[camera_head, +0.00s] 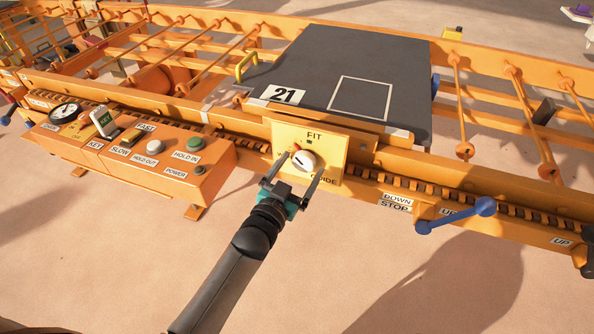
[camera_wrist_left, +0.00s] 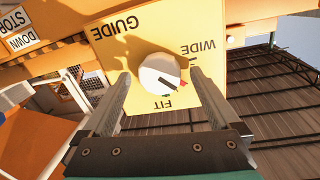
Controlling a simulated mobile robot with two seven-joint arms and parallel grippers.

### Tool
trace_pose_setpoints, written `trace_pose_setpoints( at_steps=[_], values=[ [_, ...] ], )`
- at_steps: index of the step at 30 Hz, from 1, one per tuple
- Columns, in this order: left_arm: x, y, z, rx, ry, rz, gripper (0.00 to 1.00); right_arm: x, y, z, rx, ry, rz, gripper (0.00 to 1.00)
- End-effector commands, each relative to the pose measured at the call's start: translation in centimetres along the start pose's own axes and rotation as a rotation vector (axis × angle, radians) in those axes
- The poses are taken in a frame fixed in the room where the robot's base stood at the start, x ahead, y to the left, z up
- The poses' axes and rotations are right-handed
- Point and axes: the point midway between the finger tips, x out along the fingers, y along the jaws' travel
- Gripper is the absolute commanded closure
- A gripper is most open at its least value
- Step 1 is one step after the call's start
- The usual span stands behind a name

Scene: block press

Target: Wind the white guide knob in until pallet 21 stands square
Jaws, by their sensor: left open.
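The white guide knob (camera_head: 303,161) sits on a yellow plate (camera_head: 335,152) marked FIT and GUIDE; the wrist view also shows WIDE. In the left wrist view the knob (camera_wrist_left: 157,72) has a dark, red-tipped pointer angled between FIT and WIDE, nearer FIT. My left gripper (camera_head: 296,176) is open, with its fingers on either side of the knob; I cannot tell whether they touch it. Pallet 21 (camera_head: 335,65), a dark grey slab with a white 21 label and a square outline, lies on the orange frame behind the plate. I cannot tell how square it stands. My right gripper is out of view.
A blue lever (camera_head: 455,216) juts forward at the right. A yellow handle (camera_head: 246,64) stands beside the pallet. The front floor is clear.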

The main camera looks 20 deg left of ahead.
Motion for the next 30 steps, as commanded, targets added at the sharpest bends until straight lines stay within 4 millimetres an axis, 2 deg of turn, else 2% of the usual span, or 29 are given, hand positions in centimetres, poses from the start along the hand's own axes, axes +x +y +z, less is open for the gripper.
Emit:
trace_pose_setpoints(
  at_steps=[5, 8, 24, 30],
  values=[
    [-0.8, 0.0, 0.0, -0.001, -0.002, 0.000, 0.04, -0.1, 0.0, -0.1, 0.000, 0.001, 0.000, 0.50],
    [-1.9, 0.0, 0.0, -0.001, -0.003, 0.000, 0.04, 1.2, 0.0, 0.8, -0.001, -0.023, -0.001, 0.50],
    [-10.4, 0.0, -0.1, 0.000, -0.004, 0.000, 0.04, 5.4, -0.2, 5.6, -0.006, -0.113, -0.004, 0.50],
    [-13.0, 0.0, -0.1, 0.000, -0.002, 0.000, 0.04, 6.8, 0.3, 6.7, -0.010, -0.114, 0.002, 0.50]
  ],
)
